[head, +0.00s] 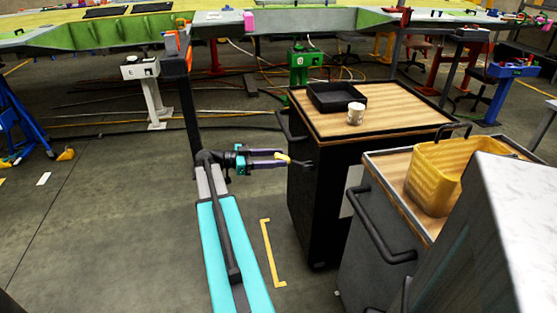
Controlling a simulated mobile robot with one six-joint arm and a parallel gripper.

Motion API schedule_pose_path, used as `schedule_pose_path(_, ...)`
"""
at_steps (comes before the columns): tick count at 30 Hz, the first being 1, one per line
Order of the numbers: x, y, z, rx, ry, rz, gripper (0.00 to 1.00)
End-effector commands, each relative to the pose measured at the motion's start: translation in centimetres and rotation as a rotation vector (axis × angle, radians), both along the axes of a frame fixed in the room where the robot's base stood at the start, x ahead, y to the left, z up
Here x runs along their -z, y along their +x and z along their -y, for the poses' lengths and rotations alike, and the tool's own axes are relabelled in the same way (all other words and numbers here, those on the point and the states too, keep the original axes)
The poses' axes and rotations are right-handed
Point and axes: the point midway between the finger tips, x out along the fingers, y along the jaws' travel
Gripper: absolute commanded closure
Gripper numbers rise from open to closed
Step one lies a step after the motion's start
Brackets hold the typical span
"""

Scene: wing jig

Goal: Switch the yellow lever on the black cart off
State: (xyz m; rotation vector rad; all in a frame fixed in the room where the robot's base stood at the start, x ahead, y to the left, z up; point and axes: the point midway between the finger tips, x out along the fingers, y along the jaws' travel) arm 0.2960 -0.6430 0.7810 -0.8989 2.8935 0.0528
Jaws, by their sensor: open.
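The black cart (318,195) stands in the middle of the head view, with a wood-coloured top and a dark handle at its upper left. The small yellow lever (283,158) sticks out at the cart's left side, joined to a dark piece near the side. My gripper (284,159) reaches in from the left, roughly level, with its purple-grey fingers open around or right beside the lever. I cannot tell whether a finger touches it. The lever's exact angle is too small to read.
On the black cart's top are a black tray (337,97) and a white cup (356,113). A grey cart (362,240) with a yellow basket (450,176) stands close at the right. A green wing structure (110,32) spans the back.

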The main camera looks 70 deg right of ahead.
Motion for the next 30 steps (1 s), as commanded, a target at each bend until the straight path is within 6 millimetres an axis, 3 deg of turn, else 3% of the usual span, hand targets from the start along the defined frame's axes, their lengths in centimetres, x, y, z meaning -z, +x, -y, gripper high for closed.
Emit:
schedule_pose_path(19, -1.0, 8.1, -5.6, -0.002, 0.0, 0.001, 0.55)
schedule_pose_path(30, -1.4, 10.1, -7.1, 0.002, 0.002, 0.0, 0.55)
